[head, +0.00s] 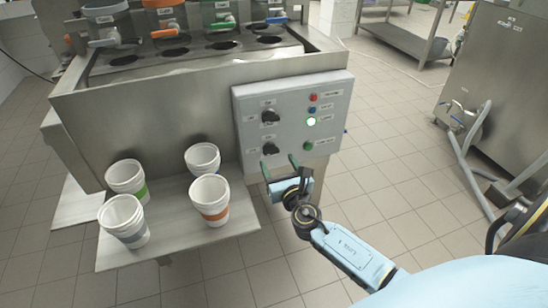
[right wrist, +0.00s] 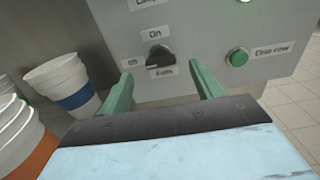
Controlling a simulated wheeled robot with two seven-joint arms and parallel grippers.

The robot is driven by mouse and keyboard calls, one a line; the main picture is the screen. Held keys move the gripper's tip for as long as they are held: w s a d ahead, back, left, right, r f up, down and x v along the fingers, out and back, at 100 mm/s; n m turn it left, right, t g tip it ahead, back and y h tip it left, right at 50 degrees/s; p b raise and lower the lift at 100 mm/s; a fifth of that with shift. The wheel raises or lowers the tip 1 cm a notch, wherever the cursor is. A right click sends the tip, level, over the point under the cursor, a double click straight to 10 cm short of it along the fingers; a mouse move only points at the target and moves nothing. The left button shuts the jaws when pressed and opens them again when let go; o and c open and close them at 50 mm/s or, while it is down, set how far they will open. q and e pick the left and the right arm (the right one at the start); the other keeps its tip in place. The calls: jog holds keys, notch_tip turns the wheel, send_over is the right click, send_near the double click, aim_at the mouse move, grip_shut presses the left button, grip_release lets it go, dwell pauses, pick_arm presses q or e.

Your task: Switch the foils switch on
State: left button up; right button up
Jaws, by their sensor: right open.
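The foils switch (head: 270,148) is the lower of two black rotary knobs on the grey control panel (head: 335,95). In the right wrist view the foils switch (right wrist: 158,56) has an "On" label above it and what reads as "Foils" below. I cannot tell for certain which way it points. My right gripper (head: 279,166) is open and empty, just below and in front of the switch. In the right wrist view the green fingers of the right gripper (right wrist: 162,84) are spread to either side of the knob, apart from it. My left gripper is not in view.
The upper knob (head: 269,116) sits above the foils switch. A green button (right wrist: 238,57) is right of it, with red, blue and lit buttons higher up. Stacked cups (head: 209,200) stand on the steel shelf (head: 180,245) at the left. Open floor lies right of the panel.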

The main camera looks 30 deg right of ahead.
aim_at(272, 153)
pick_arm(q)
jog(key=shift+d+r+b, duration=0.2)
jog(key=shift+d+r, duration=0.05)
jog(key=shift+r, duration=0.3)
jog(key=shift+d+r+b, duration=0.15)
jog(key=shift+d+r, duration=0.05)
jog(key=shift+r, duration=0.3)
pick_arm(e)
jog(key=shift+x, duration=2.15)
jog(key=shift+a, duration=0.1)
jog(key=shift+c, duration=0.2)
jog(key=c, duration=0.9)
